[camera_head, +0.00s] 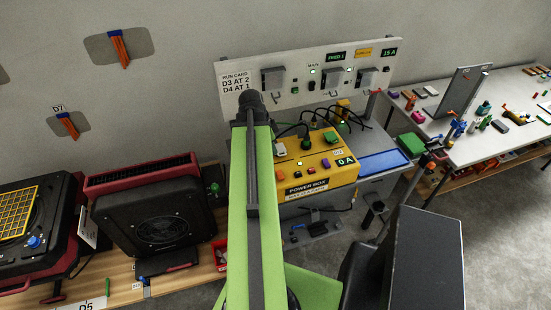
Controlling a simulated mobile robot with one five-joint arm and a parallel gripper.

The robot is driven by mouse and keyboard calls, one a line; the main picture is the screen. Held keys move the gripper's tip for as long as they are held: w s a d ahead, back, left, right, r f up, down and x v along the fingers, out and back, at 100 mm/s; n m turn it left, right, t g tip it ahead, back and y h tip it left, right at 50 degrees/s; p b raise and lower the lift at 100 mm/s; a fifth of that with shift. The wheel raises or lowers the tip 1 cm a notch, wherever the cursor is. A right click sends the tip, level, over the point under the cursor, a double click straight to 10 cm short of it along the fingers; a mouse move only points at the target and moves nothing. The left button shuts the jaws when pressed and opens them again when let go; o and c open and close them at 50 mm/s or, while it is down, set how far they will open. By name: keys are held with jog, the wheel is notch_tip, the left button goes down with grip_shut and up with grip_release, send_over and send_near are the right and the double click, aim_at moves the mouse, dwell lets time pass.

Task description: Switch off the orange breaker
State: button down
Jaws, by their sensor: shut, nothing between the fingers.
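A pale wall panel (310,99) stands behind the work area with three grey breaker units in a row. The rightmost breaker (367,77) sits below a small orange label (362,52) whose text is too small to read surely. The middle breaker (332,77) and the left breaker (272,78) are beside it. Small green lights show near the breakers. Lever positions are too small to tell. My green arm reaches up the middle to a dark joint near the panel's lower left. My gripper's fingers cannot be seen.
A yellow power box (322,176) with cables, coloured parts and a "0 A" display stands below the panel. A black fan unit (163,228) sits on the left bench. A white table (486,145) with many small parts stands at right. Bare floor shows at lower right.

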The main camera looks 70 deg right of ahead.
aim_at(280, 172)
jog(key=b+x, duration=0.8)
jog(key=w+b+x, duration=0.1)
jog(key=b+x, duration=0.3)
jog(key=x, duration=0.1)
jog(key=shift+a+f, duration=0.2)
jog(key=shift+a, duration=0.1)
jog(key=shift+w+f+b, duration=0.1)
jog(key=shift+f+b, duration=0.15)
jog(key=shift+b, duration=0.15)
jog(key=shift+r, duration=0.1)
